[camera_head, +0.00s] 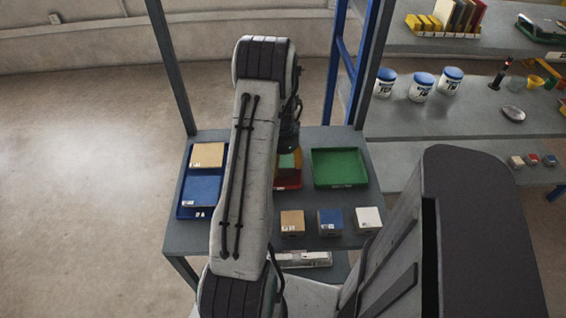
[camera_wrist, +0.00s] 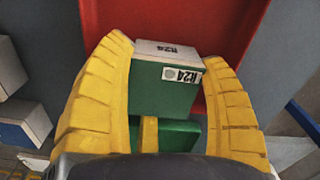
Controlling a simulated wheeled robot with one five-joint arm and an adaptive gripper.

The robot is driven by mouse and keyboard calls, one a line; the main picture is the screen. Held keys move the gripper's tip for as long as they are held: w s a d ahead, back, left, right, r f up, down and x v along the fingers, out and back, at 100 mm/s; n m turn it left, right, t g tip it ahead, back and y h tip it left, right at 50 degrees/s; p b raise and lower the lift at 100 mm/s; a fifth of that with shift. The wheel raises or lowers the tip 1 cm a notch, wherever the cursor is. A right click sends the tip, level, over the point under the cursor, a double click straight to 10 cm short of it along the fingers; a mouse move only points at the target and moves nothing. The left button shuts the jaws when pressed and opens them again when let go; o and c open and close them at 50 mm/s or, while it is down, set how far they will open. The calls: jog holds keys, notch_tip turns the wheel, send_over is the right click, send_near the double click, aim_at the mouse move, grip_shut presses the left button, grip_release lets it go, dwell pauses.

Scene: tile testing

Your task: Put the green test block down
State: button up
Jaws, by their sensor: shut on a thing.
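The green test block (camera_wrist: 160,97) is between the yellow fingers of my gripper (camera_wrist: 164,48) in the wrist view. It has a green side and a white top, with R24 labels. My gripper is shut on it. A red tray (camera_wrist: 228,28) lies behind and around it in that view; whether the block touches the tray floor I cannot tell. Another green surface (camera_wrist: 178,136) shows below the block, partly hidden by the gripper. In the head view my arm hides most of the red tray (camera_head: 289,185), and a little of the green block (camera_head: 287,160) shows.
On the table, a green tray (camera_head: 340,182) stands empty at right. A blue tray (camera_head: 186,214) at left holds tan and blue pieces. Tan (camera_head: 292,223), blue (camera_head: 330,223) and white (camera_head: 368,220) blocks stand along the front. Frame posts (camera_head: 170,65) rise at the back.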

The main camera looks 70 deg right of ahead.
aim_at(284, 161)
jog(key=o, duration=1.3)
notch_tip(284, 161, up, 12)
jog(key=b, duration=0.1)
jog(key=w+a+r+n, duration=0.3)
jog(key=w+a+n, duration=0.1)
jog(key=w+a, duration=0.25)
jog(key=w+a+r+n+t+h, duration=0.1)
jog(key=w+a+r+n, duration=0.2)
jog(key=w+a+n, duration=0.4)
jog(key=w+a+r+n, duration=0.2)
jog(key=w+a+r, duration=0.25)
jog(key=a, duration=0.35)
jog(key=s+a+n, duration=0.2)
jog(key=a+n, duration=0.3)
jog(key=a, duration=0.2)
jog(key=s+a+n+t, duration=0.1)
jog(key=a+n, duration=0.3)
jog(key=a, duration=0.3)
jog(key=s+a+n+t+y, duration=0.1)
jog(key=s+a+n, duration=0.1)
jog(key=a+n, duration=0.3)
jog(key=shift+s+a+f+n, duration=0.15)
jog(key=shift+s+a, duration=0.05)
jog(key=shift+a, duration=0.6)
jog(key=shift+s+a+f+n, duration=0.1)
jog(key=shift+s+a+n, duration=0.05)
jog(key=shift+a, duration=0.65)
